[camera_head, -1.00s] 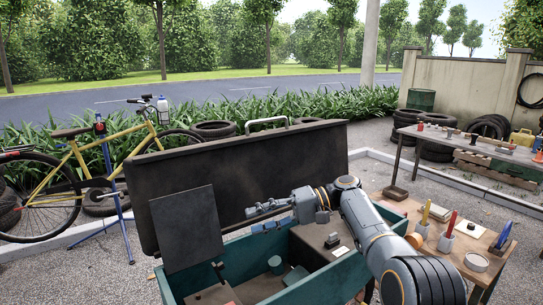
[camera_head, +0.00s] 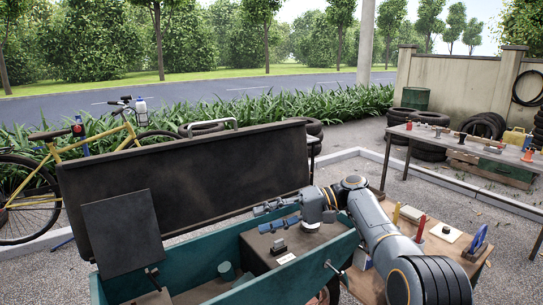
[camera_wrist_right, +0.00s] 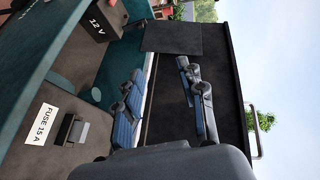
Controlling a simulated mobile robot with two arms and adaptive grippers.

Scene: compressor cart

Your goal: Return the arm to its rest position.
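My right arm reaches in from the lower right in the head view. Its gripper (camera_head: 262,219) hangs over the teal cart (camera_head: 205,262), in front of the raised dark lid (camera_head: 190,175). In the right wrist view, the two blue-padded fingers (camera_wrist_right: 160,70) stand apart with nothing between them, so it is open and empty. Below it, inside the cart, are a small dark switch-like part (camera_head: 279,246) and a white label (camera_head: 287,258), which reads "FUSE 15 A" in the wrist view (camera_wrist_right: 41,124). My left gripper is out of view.
A wooden side table (camera_head: 368,284) with pens and small tools stands right of the cart, partly behind my arm. A grey workbench (camera_head: 465,146) stands farther right. A yellow bicycle (camera_head: 60,165) stands at left. Open gravel lies between the table and the workbench.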

